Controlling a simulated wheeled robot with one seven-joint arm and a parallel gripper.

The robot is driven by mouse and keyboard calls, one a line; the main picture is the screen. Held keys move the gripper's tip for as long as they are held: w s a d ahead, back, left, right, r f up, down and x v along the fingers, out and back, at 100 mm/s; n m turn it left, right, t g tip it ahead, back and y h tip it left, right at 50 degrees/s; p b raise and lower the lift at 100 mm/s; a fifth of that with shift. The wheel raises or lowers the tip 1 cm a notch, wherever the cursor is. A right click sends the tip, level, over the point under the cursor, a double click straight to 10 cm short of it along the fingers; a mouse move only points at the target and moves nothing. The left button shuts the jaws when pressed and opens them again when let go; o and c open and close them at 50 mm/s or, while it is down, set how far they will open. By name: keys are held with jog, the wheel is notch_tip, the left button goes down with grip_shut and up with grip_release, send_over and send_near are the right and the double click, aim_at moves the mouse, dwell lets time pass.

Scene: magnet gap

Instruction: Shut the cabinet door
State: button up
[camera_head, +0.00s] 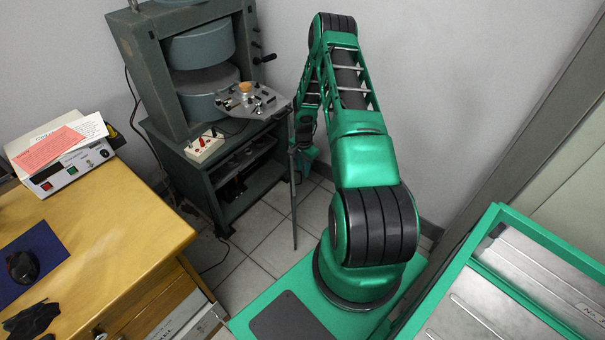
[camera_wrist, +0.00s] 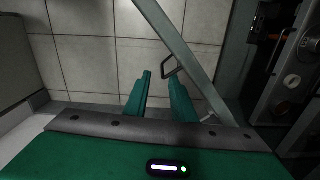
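The cabinet (camera_head: 226,198) is the dark grey stand under the magnet. Its door (camera_head: 293,205) stands open, seen nearly edge-on, swung out from the cabinet's right side. In the wrist view the door (camera_wrist: 185,50) runs diagonally, with a small dark loop handle (camera_wrist: 166,70) on its left face. My gripper (camera_head: 306,157) is just right of the door in the head view, partly hidden by my arm. In the wrist view my gripper (camera_wrist: 159,76) has its two green fingers apart with nothing between them. The right fingertip is close to the handle; contact cannot be told.
Items stand on shelves inside the open cabinet (camera_wrist: 283,65). The magnet (camera_head: 205,65) and a grey plate with small parts (camera_head: 225,103) are above it. A wooden desk (camera_head: 125,225) is at left. Tiled floor (camera_head: 262,222) is clear between desk and my base.

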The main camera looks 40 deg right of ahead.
notch_tip(320, 180, up, 8)
dwell(0.4)
jog(key=shift+r, duration=0.1)
